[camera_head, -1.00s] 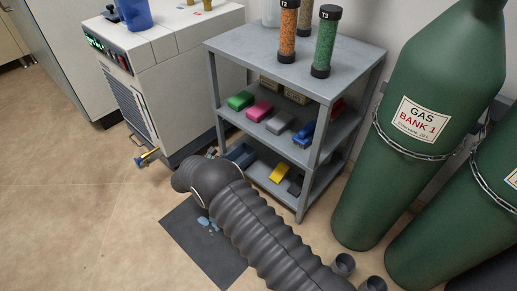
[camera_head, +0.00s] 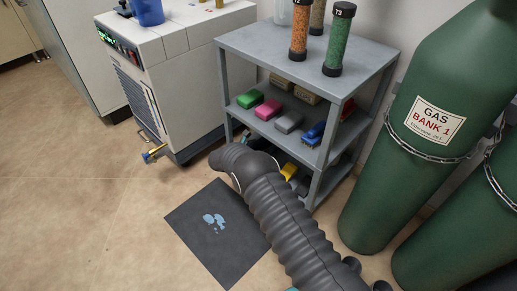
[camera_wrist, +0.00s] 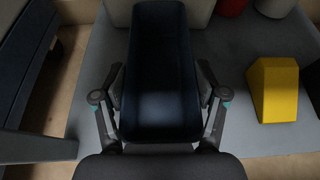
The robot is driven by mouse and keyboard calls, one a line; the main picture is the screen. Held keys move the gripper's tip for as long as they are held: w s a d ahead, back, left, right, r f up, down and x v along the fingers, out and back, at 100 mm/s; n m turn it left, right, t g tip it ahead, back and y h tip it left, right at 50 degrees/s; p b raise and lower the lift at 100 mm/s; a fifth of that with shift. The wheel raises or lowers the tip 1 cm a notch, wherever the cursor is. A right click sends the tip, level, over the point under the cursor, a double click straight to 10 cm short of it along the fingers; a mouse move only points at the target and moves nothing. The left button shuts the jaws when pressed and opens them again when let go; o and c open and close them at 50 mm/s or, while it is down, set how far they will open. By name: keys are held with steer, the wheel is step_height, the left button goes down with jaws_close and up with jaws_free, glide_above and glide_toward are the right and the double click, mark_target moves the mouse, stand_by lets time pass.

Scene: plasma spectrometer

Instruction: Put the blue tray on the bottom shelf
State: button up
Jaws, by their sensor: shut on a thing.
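A long dark blue tray (camera_wrist: 165,60) fills the middle of the wrist view, lying lengthwise away from me. My gripper (camera_wrist: 160,85) has one finger on each side of it and is shut on it. The tray is over the bottom shelf (camera_wrist: 237,65), near its front edge; I cannot tell whether it touches the shelf.
A yellow block (camera_wrist: 273,90) stands on the bottom shelf right of the tray. Red (camera_wrist: 231,5) and cream (camera_wrist: 275,7) things stand behind. Several coloured blocks sit on the middle shelf. Green gas cylinders (camera_head: 400,170) stand right of the rack.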

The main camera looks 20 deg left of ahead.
steer(key=shift+f, duration=0.1)
steer(key=o, duration=1.3)
steer(key=shift+a, duration=0.1)
steer(key=p+v, duration=0.1)
steer(key=v, duration=1.1)
